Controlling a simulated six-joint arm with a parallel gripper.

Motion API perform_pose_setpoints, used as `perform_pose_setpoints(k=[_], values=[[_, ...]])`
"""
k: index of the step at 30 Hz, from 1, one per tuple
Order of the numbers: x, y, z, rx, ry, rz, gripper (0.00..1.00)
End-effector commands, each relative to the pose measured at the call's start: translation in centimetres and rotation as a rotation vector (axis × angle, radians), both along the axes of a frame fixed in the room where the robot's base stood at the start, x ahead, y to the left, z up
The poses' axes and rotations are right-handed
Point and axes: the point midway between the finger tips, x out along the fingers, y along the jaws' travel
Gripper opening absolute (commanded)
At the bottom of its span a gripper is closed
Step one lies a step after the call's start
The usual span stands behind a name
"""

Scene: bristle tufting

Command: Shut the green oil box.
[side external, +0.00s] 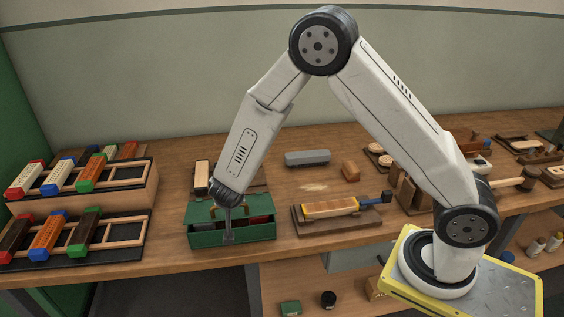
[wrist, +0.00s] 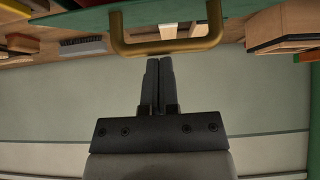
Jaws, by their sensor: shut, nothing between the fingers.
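The green oil box (side external: 262,232) sits near the front edge of the bench in the side view. Its top looks open, with dark and reddish contents partly visible inside. My gripper (side external: 229,237) points down over the box, its tips low in front of the front wall as seen from the side. In the wrist view my gripper (wrist: 158,66) is shut and empty. A brass handle (wrist: 168,47) on a green edge (wrist: 190,12) is right beyond the fingertips. I cannot tell whether they touch. My gripper and wrist hide part of the box.
Racks with coloured-end brushes (side external: 80,235) stand to the left. A wooden tray with a yellow-edged block (side external: 330,208) lies close to the right.

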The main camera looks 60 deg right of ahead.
Motion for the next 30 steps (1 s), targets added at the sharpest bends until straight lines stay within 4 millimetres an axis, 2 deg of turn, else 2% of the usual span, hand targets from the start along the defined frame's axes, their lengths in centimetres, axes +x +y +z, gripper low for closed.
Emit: perform_pose_setpoints(k=[3,18,30], values=[[-0.8,0.8,-1.5,-0.001,0.003,0.003,0.0],[-2.1,1.8,-4.8,-0.067,-0.059,0.002,0.0],[-2.3,1.7,-5.4,-0.095,-0.084,-0.005,0.0]])
